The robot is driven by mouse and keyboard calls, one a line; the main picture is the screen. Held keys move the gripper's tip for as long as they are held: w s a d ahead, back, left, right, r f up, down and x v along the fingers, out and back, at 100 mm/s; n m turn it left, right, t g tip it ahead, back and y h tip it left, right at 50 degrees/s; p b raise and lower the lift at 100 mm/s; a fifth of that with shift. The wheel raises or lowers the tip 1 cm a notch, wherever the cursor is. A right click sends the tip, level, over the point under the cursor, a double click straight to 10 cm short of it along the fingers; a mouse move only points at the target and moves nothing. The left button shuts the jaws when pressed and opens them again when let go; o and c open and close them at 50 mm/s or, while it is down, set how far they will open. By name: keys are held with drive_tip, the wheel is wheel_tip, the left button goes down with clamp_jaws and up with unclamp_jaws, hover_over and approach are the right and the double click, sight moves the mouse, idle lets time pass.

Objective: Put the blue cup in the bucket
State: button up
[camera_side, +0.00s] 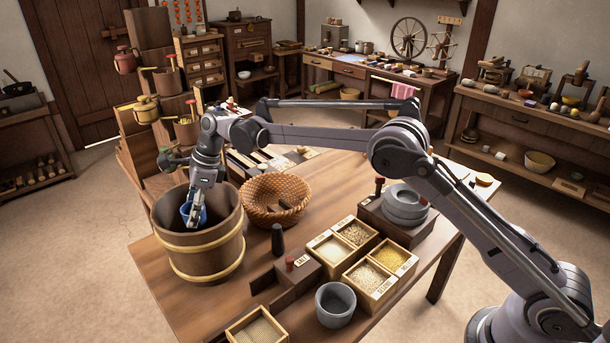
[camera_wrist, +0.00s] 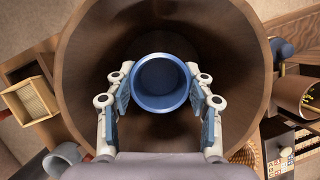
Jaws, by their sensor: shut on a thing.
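The blue cup (camera_wrist: 161,84) is between the two fingers of my gripper (camera_wrist: 161,98), which is shut on it. In the wrist view the cup's open mouth faces the camera, and the dark inside of the wooden bucket (camera_wrist: 243,75) surrounds it. In the side view the bucket (camera_side: 205,250) stands at the left end of the table, with two pale hoops. The cup (camera_side: 187,212) shows inside the bucket's mouth, near rim height, below my gripper (camera_side: 194,212). The bucket's floor is hidden in the side view.
A wicker basket (camera_side: 262,212) stands right beside the bucket. A dark pestle-like piece (camera_side: 278,240), boxes of grain (camera_side: 327,250) and a grey pot (camera_side: 335,304) stand further right on the table. Stepped shelves with small pails (camera_side: 147,109) rise behind the bucket.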

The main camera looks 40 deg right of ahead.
wheel_tip(320, 180, down, 10)
drive_tip(key=shift+a+f, duration=0.1)
idle(0.4)
drive_tip(key=shift+f, duration=0.1)
drive_tip(key=o, duration=1.2)
drive_tip(key=v, duration=1.2)
drive_tip(key=shift+r, duration=0.2)
